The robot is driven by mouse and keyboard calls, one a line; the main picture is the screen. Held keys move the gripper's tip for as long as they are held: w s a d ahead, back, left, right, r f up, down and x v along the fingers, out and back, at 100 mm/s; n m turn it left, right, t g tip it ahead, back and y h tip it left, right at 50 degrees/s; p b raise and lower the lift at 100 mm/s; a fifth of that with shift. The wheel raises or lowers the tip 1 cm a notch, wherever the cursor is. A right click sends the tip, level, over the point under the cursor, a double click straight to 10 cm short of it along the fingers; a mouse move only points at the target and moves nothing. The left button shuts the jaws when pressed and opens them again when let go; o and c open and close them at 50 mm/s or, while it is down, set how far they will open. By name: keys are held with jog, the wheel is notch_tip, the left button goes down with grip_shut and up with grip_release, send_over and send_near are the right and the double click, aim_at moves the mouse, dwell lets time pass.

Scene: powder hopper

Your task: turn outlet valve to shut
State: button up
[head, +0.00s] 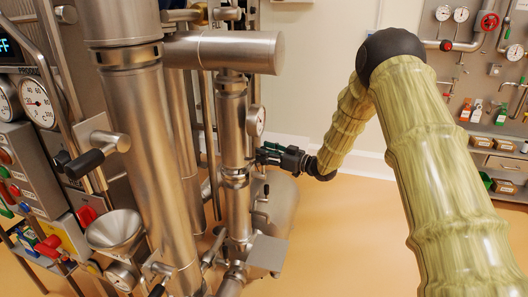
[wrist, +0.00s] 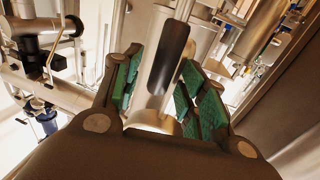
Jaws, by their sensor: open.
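My gripper (head: 266,154) is beside the upright steel column in the head view, right of it and just below the round gauge. In the wrist view its green-padded fingers (wrist: 160,68) are spread apart. A black lever grip (wrist: 168,57) on a steel body shows between the fingers, with space on both sides. It looks like the outlet valve's handle, but I cannot tell for certain. In the head view my gripper and the column hide this spot. I cannot tell whether the fingers touch it.
A steel column (head: 235,120) and a thick steel pipe (head: 225,50) stand close to my gripper. A small black-handled lever (head: 266,190) is just below. A steel funnel (head: 114,230) and control boxes are at left. The orange floor (head: 350,240) is clear right of the column.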

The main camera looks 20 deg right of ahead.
jog(key=shift+w+a, duration=0.45)
jog(key=shift+c, duration=0.3)
grip_shut()
jog(key=shift+a+f, duration=0.1)
